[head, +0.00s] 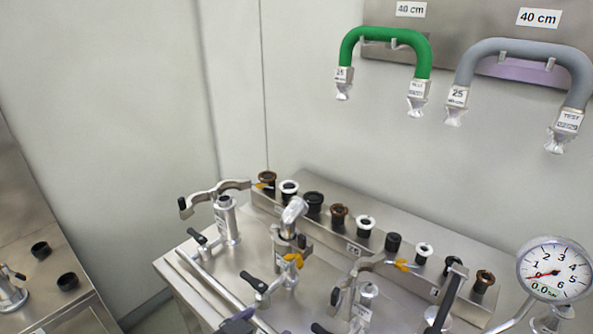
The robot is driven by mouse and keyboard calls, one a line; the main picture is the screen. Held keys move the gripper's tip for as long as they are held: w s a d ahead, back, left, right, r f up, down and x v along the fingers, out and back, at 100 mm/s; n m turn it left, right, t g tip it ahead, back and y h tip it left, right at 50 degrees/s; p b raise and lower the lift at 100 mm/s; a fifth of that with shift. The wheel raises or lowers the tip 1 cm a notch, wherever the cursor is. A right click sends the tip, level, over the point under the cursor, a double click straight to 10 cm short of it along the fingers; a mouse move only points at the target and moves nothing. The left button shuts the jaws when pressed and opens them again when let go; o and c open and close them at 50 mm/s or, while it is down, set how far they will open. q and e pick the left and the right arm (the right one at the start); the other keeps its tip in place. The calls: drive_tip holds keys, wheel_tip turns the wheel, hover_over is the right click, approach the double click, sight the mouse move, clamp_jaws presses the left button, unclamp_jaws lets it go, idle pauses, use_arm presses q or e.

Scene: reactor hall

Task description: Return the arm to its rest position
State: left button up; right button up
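Neither of my grippers can be made out in the head view, and no arm of mine shows clearly. The steel workbench (172,268) fills the lower middle. On it stand a clamp post with a wide wrench-like top (224,215), a middle fitting with a silver elbow top (291,225), and a right fitting (365,300). A dark, purplish part (240,321) is cut off at the bottom edge; I cannot tell what it is.
A rack (325,233) holds several black, white and brown rings. A green hose (388,36) and a grey hose (525,50) hang on the wall panel. A pressure gauge (554,270) stands at right. Another steel bench (30,215) is at left, with a floor gap between.

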use_arm(q)
drive_tip(key=s+a+f+n+g+y, duration=0.2)
drive_tip(key=s+a+g+y, duration=0.15)
drive_tip(key=s, duration=0.55)
drive_tip(key=s+a+f+n+g+y, duration=0.25)
drive_tip(key=s+g+y, duration=0.2)
drive_tip(key=s, duration=0.35)
drive_tip(key=s+a+f+g+b, duration=0.1)
drive_tip(key=s+f+b, duration=0.1)
drive_tip(key=f, duration=1)
drive_tip(key=s+f+g+b, duration=0.1)
drive_tip(key=s+f+b, duration=0.1)
drive_tip(key=f, duration=0.9)
drive_tip(key=s+a+f+m+g+b, duration=0.1)
drive_tip(key=s+a+f+b, duration=0.1)
drive_tip(key=s+f, duration=1.1)
drive_tip(key=shift+a+b, duration=0.35)
drive_tip(key=shift+a, duration=0.2)
